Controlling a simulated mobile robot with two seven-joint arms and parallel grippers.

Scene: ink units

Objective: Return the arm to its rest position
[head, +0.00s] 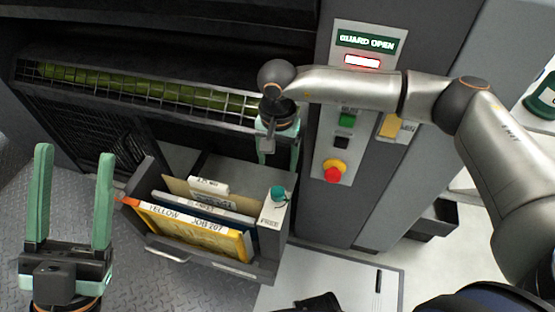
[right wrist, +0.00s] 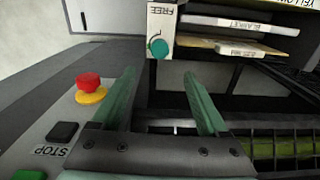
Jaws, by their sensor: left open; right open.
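My right arm (head: 345,88) reaches in from the right across the control panel in the head view. Its right gripper (head: 278,158) points down over the back right of the open drawer. In the right wrist view the right gripper (right wrist: 160,85) is open, with nothing between its fingers. My left gripper (head: 75,165) is open and empty at the lower left of the head view, fingers pointing up, left of the drawer.
The open drawer (head: 210,264) holds a yellow folder (head: 190,232), other files and a white FREE box with a teal knob (head: 278,193). A red emergency button (head: 333,174) and green button (head: 347,120) sit on the panel close to my right arm. A green roller (head: 150,88) lies behind a grille.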

